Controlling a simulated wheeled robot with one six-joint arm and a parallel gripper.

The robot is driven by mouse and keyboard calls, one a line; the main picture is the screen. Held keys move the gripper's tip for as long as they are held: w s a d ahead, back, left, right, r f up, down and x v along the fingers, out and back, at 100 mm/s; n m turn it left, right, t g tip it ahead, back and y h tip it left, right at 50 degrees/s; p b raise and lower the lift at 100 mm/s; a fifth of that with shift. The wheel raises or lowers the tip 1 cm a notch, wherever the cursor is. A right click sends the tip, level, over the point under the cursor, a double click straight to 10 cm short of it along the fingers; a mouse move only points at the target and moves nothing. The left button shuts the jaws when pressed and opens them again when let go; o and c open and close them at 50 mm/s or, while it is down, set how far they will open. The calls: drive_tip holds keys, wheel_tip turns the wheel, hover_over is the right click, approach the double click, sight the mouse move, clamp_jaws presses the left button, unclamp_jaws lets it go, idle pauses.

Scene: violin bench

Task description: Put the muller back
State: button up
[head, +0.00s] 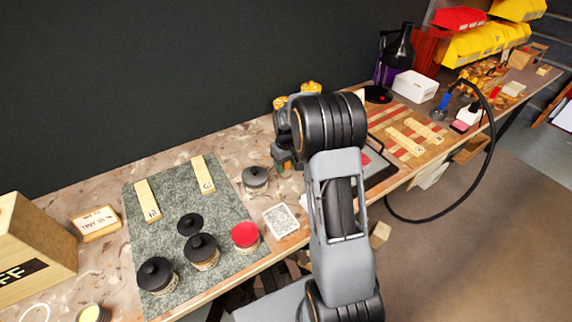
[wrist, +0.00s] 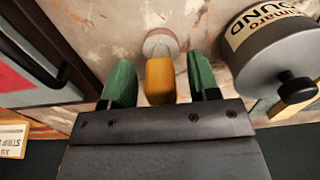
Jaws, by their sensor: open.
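The muller, as I take it, has an orange-yellow handle (wrist: 160,82) and a pale round foot (wrist: 160,43) in the wrist view. Its foot appears to be on the mottled bench top. My gripper (wrist: 161,72) is open, with one green finger on each side of the handle. Narrow gaps show between the handle and both fingers. In the head view my arm hides the muller, and only part of my gripper (head: 284,158) shows behind it.
A grey lidded jar (wrist: 275,55) stands close on the right in the wrist view; it also shows in the head view (head: 256,181). A dark-framed tray (head: 383,170) lies beyond my arm. Several dark-lidded jars and a red one (head: 245,236) stand on the speckled mat (head: 225,218).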

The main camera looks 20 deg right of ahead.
wheel_tip(320, 180, up, 11)
drive_tip(key=shift+p, duration=0.3)
drive_tip(key=s+a+r+t, duration=0.1)
drive_tip(key=s+a, duration=0.2)
drive_tip(key=s, duration=0.4)
drive_tip(key=s+a+r+t, duration=0.1)
drive_tip(key=s+a, duration=0.3)
drive_tip(key=s, duration=0.3)
drive_tip(key=s+a+r+m+t, duration=0.1)
drive_tip(key=s+a, duration=0.3)
drive_tip(key=s, duration=0.3)
drive_tip(key=shift+s, duration=0.25)
drive_tip(key=shift+t, duration=0.3)
wheel_tip(320, 180, up, 6)
drive_tip(key=p, duration=0.4)
drive_tip(key=shift+s+f+p, duration=0.1)
drive_tip(key=shift+f+p, duration=0.05)
drive_tip(key=shift+p, duration=0.2)
